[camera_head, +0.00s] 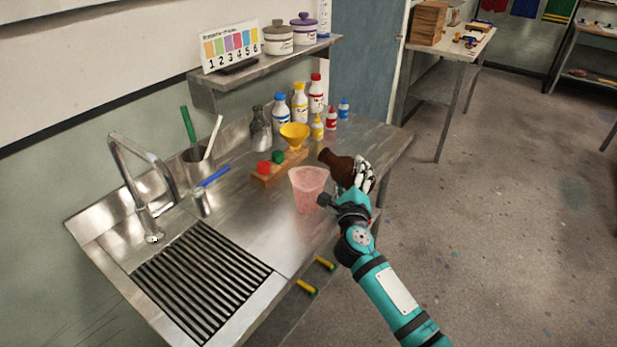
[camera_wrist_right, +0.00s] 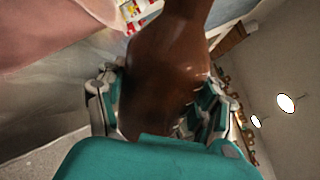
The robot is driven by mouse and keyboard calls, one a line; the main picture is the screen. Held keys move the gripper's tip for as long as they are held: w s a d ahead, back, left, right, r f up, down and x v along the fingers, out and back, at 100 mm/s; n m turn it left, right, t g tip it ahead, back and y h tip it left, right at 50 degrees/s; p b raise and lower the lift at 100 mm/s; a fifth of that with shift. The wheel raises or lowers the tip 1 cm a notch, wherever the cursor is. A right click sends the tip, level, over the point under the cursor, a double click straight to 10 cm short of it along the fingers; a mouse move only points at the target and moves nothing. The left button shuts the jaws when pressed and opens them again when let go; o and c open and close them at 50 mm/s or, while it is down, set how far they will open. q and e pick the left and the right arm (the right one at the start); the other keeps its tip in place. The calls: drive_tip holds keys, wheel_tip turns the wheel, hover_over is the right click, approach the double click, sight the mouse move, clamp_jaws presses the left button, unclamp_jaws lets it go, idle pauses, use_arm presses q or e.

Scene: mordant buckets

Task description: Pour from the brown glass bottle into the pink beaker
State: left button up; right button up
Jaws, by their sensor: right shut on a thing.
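The brown glass bottle (camera_head: 337,167) is in my right gripper (camera_head: 360,182), which is shut on it. The bottle is tilted, its neck pointing up and left toward the pink beaker. In the right wrist view the brown bottle (camera_wrist_right: 165,70) fills the middle between the fingers of my right gripper (camera_wrist_right: 160,105). The pink beaker (camera_head: 308,190) stands upright on the steel counter, just left of the bottle. Its pink wall (camera_wrist_right: 50,35) shows large at the upper left of the right wrist view. I cannot see any liquid leaving the bottle. My left gripper is not in view.
A wooden block (camera_head: 280,168) with red and green caps and a yellow funnel (camera_head: 294,135) stand behind the beaker. Several bottles line the wall. A sink with a ribbed drainboard (camera_head: 200,280) lies left. The steel counter (camera_head: 245,225) is clear left of the beaker.

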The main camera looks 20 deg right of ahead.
drive_tip(key=shift+s+a+r, duration=0.1)
drive_tip(key=shift+s+r, duration=0.05)
drive_tip(key=shift+r, duration=0.05)
drive_tip(key=shift+n, duration=0.3)
idle(0.3)
drive_tip(key=shift+d+n, duration=0.3)
drive_tip(key=shift+a, duration=0.1)
drive_tip(key=shift+f, duration=0.1)
drive_tip(key=shift+n, duration=0.4)
drive_tip(key=shift+d, duration=0.25)
drive_tip(key=shift+s+a, duration=0.1)
idle(0.4)
